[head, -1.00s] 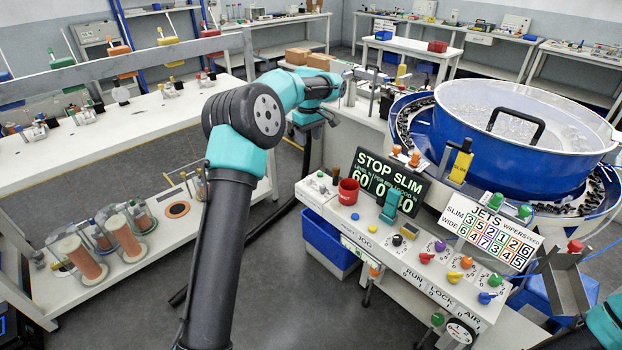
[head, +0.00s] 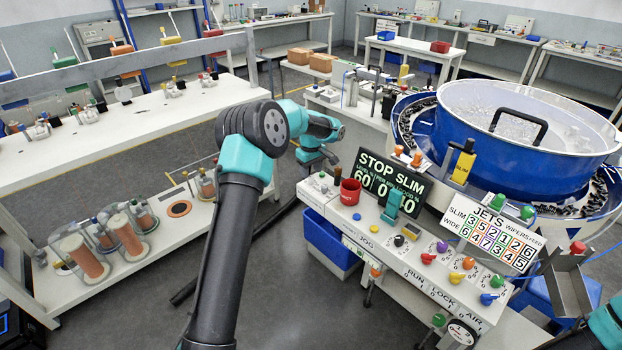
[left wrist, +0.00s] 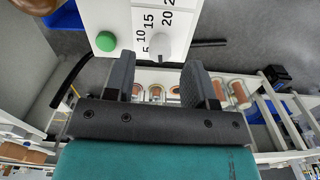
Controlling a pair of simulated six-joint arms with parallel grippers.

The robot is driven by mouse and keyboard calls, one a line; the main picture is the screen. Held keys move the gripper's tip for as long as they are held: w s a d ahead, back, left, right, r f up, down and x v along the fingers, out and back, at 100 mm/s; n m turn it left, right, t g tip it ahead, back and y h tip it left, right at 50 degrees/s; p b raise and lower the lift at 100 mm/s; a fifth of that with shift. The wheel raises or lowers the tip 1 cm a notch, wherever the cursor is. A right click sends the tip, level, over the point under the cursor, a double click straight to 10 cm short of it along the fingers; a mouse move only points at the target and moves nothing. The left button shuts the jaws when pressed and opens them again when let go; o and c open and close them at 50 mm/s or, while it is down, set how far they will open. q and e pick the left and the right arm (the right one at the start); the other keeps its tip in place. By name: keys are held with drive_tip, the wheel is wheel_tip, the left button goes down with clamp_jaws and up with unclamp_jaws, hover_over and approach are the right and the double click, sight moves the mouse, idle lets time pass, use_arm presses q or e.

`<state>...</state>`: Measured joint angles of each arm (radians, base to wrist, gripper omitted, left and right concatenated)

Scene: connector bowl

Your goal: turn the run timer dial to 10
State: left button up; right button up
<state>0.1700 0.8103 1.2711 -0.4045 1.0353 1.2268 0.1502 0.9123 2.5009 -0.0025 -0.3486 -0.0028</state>
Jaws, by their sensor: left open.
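A pale grey knob (left wrist: 160,47) stands on a white panel (left wrist: 125,15) in the left wrist view, with the numbers 5, 10, 15 and 20 around it. Which number it points to I cannot tell. A round green button (left wrist: 106,41) is to its left. My left gripper (left wrist: 160,65) is open and empty, its two fingers on either side of the knob in the picture but seemingly short of it. In the head view my left gripper (head: 331,163) hangs by the left end of the white console (head: 345,215). My right gripper is out of view.
A red cup (head: 350,192), a brown knob (head: 337,173) and the STOP SLIM display (head: 391,185) stand close by on the console. A blue bin (head: 330,243) is below. The blue bowl feeder (head: 455,135) is at right.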

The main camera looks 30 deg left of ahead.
sight(311, 177)
use_arm(q)
drive_tip(key=shift+f, duration=1.95)
drive_tip(key=shift+c, duration=0.4)
drive_tip(key=c, duration=0.8)
drive_tip(key=shift+c, duration=0.2)
